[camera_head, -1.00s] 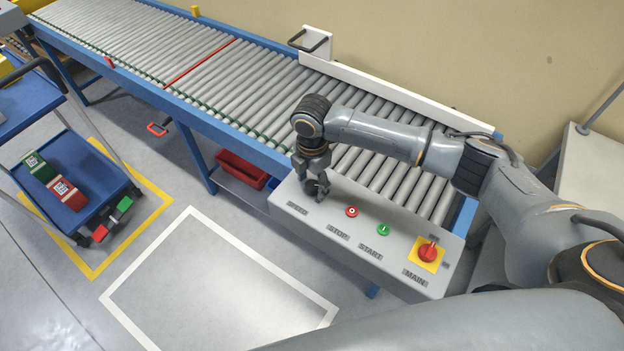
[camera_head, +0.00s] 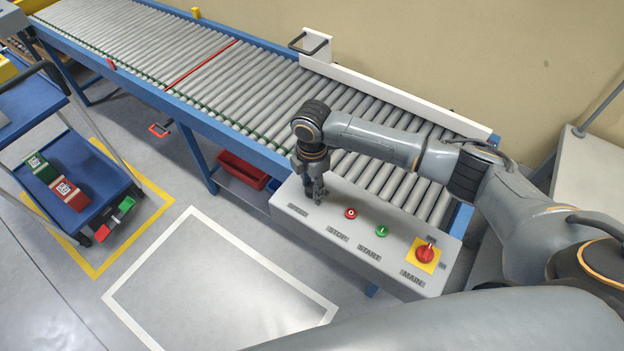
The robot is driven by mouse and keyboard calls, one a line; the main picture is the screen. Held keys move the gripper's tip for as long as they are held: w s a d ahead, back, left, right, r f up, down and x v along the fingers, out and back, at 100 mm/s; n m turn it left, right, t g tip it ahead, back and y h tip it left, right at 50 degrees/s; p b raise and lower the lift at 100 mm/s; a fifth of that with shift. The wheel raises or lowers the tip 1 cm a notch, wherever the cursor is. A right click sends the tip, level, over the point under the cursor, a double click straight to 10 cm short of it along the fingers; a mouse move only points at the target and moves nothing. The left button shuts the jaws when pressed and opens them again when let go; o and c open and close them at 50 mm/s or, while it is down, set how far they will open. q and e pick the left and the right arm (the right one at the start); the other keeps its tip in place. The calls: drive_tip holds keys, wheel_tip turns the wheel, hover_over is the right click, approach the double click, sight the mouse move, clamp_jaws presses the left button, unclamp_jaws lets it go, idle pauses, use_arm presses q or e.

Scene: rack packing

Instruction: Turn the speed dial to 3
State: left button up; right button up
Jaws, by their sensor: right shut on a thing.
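The grey control panel (camera_head: 335,225) stands at the near end of the roller conveyor. My right gripper (camera_head: 317,197) points down at the SPEED end of the panel, above the SPEED label (camera_head: 298,211). It is shut on the speed dial, which its fingers hide. The dial's numbers and its setting cannot be read. The red STOP button (camera_head: 351,213), the green START button (camera_head: 382,231) and the red MAIN switch (camera_head: 426,253) on a yellow plate sit to the right of the gripper. My left gripper is not in view.
The roller conveyor (camera_head: 215,75) runs to the upper left, with a white guard (camera_head: 400,95) along its far side. A blue cart (camera_head: 75,190) with a green and a red box stands at left. A red bin (camera_head: 242,170) sits under the conveyor. The floor in front is clear.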

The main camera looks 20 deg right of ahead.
drive_tip(key=m+p, duration=0.5)
drive_tip(key=shift+r, duration=0.25)
drive_tip(key=m+p, duration=0.2)
drive_tip(key=m, duration=0.1)
drive_tip(key=shift+f+p, duration=0.1)
drive_tip(key=shift+p, duration=0.3)
drive_tip(key=shift+f+m+p, duration=0.1)
drive_tip(key=shift+m+p, duration=0.4)
drive_tip(key=shift+m, duration=0.5)
drive_tip(key=o, duration=1.2)
wheel_tip(320, 180, up, 12)
drive_tip(key=shift+f, duration=0.1)
